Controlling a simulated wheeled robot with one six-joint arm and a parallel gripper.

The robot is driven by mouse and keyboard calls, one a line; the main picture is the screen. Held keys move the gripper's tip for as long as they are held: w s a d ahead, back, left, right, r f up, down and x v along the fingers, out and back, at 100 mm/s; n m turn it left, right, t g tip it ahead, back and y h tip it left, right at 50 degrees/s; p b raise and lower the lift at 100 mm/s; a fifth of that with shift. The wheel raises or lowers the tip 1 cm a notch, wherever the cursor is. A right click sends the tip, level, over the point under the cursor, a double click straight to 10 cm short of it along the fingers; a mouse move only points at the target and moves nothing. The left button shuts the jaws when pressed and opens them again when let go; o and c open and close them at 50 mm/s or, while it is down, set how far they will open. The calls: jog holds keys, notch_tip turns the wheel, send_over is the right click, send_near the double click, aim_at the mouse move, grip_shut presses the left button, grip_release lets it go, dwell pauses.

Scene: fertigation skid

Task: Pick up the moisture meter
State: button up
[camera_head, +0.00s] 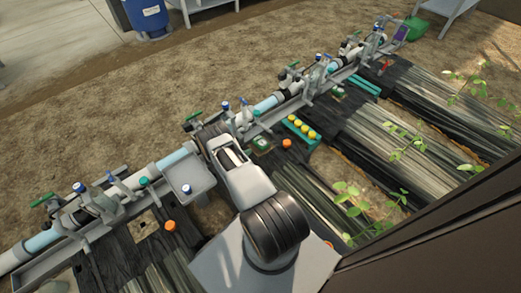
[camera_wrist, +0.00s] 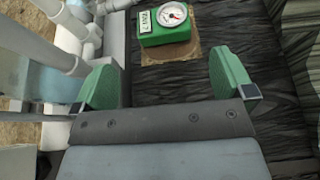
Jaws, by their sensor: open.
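The moisture meter is a green box (camera_wrist: 163,30) with a round white dial and a white label on top. It lies on a brown square pad (camera_wrist: 192,50) at the top of the wrist view. In the head view a small green box that looks like the meter (camera_head: 262,144) sits just right of my arm. My gripper (camera_wrist: 165,80) is open, with its two green fingers wide apart and nothing between them. The meter is beyond the fingertips in the wrist view, apart from them. My fingertips are hidden behind my arm in the head view.
A pipe line with valves and grey brackets (camera_head: 195,177) runs diagonally close to my gripper. A teal rack with yellow caps (camera_head: 302,130) and an orange cap (camera_head: 287,143) stand right of the meter. Black sheeting (camera_wrist: 240,25) covers the ground around the pad.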

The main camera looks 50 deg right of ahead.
jog(key=b, duration=0.2)
send_near(260, 141)
jog(key=x, duration=0.3)
jog(key=shift+d+f, duration=0.25)
jog(key=shift+f, duration=0.1)
jog(key=shift+s+d+f+b, duration=0.15)
jog(key=shift+d+b, duration=0.3)
jog(key=shift+d, duration=0.25)
jog(key=b+x, duration=0.2)
jog(key=x, duration=0.2)
jog(key=shift+f, duration=0.15)
jog(key=shift+d+f, duration=0.1)
jog(key=shift+d, duration=0.6)
jog(key=c, duration=0.6)
